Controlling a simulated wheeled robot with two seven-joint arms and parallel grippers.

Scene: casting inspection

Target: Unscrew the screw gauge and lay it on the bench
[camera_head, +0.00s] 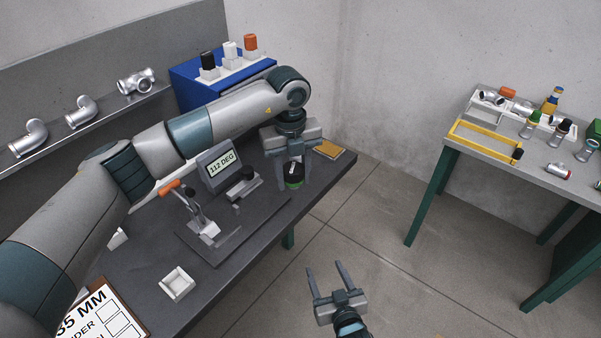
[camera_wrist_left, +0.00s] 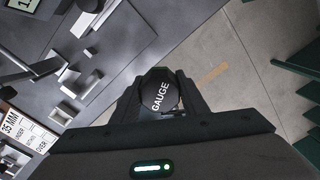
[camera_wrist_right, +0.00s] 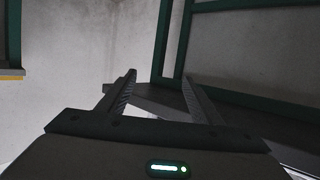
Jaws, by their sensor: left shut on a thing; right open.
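The screw gauge (camera_head: 294,181) is a black cap with a green band low on it. My left gripper (camera_head: 293,184) is shut on it, one finger on each side, near the bench's right edge. In the left wrist view the gauge (camera_wrist_left: 161,93) shows its dark top lettered GAUGE between the fingers. I cannot tell whether its lower end touches anything. The dark bench (camera_head: 245,240) lies below and to the left. My right gripper (camera_head: 326,278) is open and empty in front of the bench, over the floor; in its wrist view nothing is between the fingers (camera_wrist_right: 155,90).
On the bench stand a display reading 112 DEG (camera_head: 221,165), a clamp with an orange handle (camera_head: 203,222), a black-topped block (camera_head: 242,183), a small white tray (camera_head: 177,283) and a yellow pad (camera_head: 328,149). A blue cabinet (camera_head: 190,88) is behind. A second table (camera_head: 535,160) stands right.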

